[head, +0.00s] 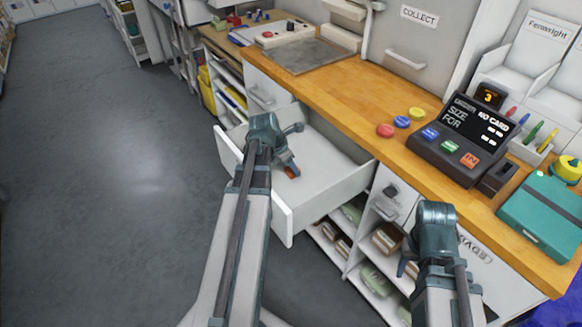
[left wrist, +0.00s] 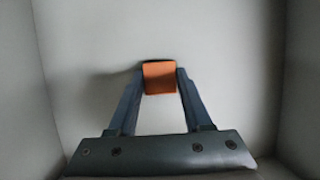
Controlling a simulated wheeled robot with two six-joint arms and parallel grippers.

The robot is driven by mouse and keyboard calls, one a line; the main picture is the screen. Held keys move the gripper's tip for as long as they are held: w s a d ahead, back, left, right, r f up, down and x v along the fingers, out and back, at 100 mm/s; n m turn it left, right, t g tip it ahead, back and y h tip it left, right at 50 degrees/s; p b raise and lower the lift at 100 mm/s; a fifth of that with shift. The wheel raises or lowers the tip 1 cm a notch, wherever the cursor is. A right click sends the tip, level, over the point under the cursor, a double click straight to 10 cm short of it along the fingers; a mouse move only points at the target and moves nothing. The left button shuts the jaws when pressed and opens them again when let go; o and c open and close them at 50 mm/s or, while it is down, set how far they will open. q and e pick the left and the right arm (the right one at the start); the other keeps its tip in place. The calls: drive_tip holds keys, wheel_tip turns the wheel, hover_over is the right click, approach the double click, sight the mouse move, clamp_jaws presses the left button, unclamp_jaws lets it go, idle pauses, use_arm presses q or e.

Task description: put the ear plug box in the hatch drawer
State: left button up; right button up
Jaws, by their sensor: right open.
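The ear plug box is a small orange block, seen at the fingertips of my left gripper in the left wrist view (left wrist: 159,76) and in the head view (head: 291,172). My left gripper (head: 287,166) reaches down inside the open white hatch drawer (head: 335,187). Its two fingers touch both sides of the box, with no clear gap. The box is close above or on the drawer floor; I cannot tell which. My right gripper (head: 407,265) is open, low in front of the counter on the right, partly hidden by its own wrist.
The wooden counter (head: 345,95) holds red, blue and yellow buttons (head: 402,122), a dark card terminal (head: 457,138) and a teal case (head: 548,210). Open shelves (head: 375,280) with packed items lie below the counter. Grey floor (head: 120,170) to the left is clear.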

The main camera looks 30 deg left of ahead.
use_arm(q)
drive_tip(key=o, duration=0.4)
drive_tip(key=p+v, duration=1.1)
drive_tip(key=v, duration=0.1)
drive_tip(key=shift+r, duration=0.2)
